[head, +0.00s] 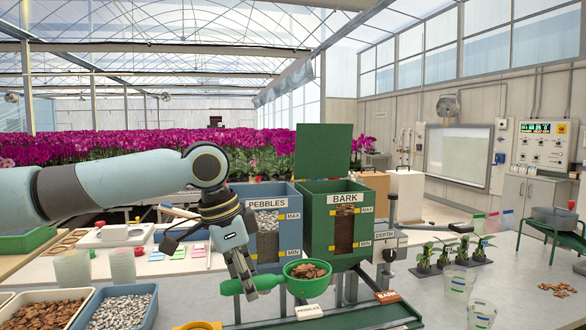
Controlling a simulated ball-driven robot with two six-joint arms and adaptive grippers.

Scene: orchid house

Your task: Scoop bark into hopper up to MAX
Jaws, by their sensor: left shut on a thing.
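My left gripper (246,284) is shut on the handle of a green scoop (306,288). The scoop's bowl is level and holds a heap of brown bark (309,270). It is in front of and below the green hopper (317,233) labelled BARK, whose green lid (323,152) stands open. Brown bark (344,232) shows in the hopper's front window between the MAX and MIN marks; its upper edge seems near MAX, but I cannot tell exactly. A tub of bark (42,312) stands at the lower left. My right gripper is not in view.
A blue hopper (257,252) labelled PEBBLES stands left of the green one. A tub of pebbles (120,308) is beside the bark tub. A grey post (391,213) with a DEPTH label, small potted plants (462,250) and clear cups (459,283) are at right. Loose bark (559,290) lies farther right.

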